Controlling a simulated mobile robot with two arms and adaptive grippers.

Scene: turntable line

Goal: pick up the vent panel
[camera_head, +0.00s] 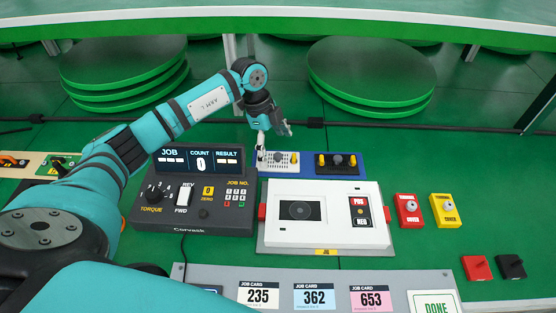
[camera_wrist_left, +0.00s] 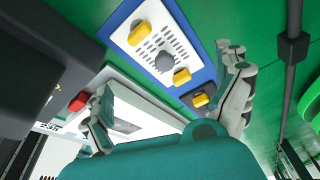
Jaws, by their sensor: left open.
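The vent panel (camera_head: 282,157) is a white plate with rows of slots, yellow knobs and a grey round knob, on a blue base behind the white box. In the left wrist view the vent panel (camera_wrist_left: 150,45) lies tilted across the upper middle. My left gripper (camera_head: 274,136) is open and empty, above the panel's back edge in the head view. In the left wrist view its two fingers (camera_wrist_left: 170,72) are spread wide, with the panel seen beyond the gap between them. I cannot tell their exact height over it. My right gripper is not in view.
A grey job console (camera_head: 160,215) and a white box (camera_head: 345,230) stand in front. Red (camera_head: 408,221) and yellow (camera_head: 445,224) blocks sit to the right. Green discs (camera_head: 370,70) lie behind.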

